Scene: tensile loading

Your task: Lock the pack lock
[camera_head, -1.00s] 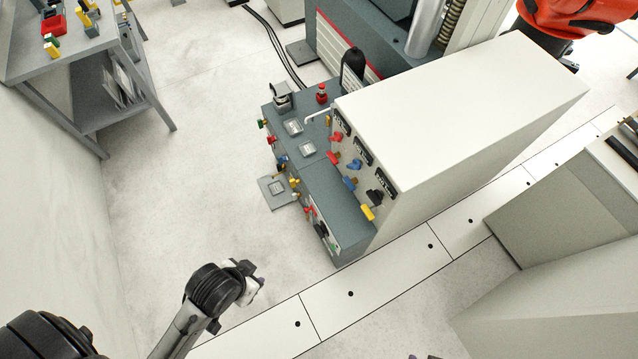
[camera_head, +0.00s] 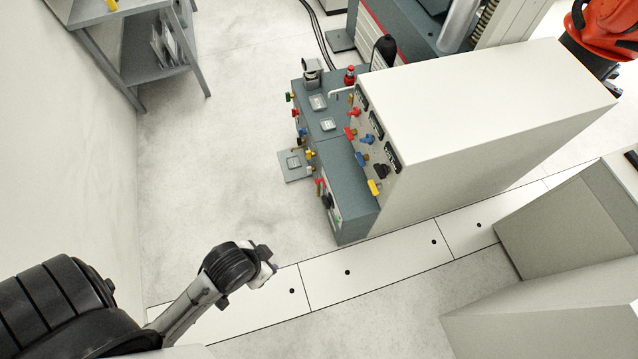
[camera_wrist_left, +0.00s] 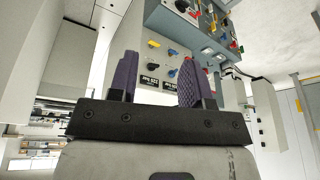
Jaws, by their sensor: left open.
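The control box (camera_head: 343,185) is grey-blue with a white housing (camera_head: 480,110). Its front panel carries red, blue, black and yellow knobs, among them a yellow one (camera_head: 374,187) and a black one (camera_head: 381,171). I cannot tell which part is the pack lock. My left gripper (camera_head: 268,268) is in front of the box, low and to its left, apart from it. In the left wrist view the purple fingers of my left gripper (camera_wrist_left: 158,78) are open and empty. The knobbed panel shows beyond them, with a yellow knob (camera_wrist_left: 153,44) and a black knob (camera_wrist_left: 152,67). My right gripper is out of view.
A grey shelf table (camera_head: 140,12) stands at the upper left. An orange robot arm (camera_head: 600,30) is at the upper right. A pale cabinet (camera_head: 560,230) stands at the right. The floor between my left gripper and the box is clear.

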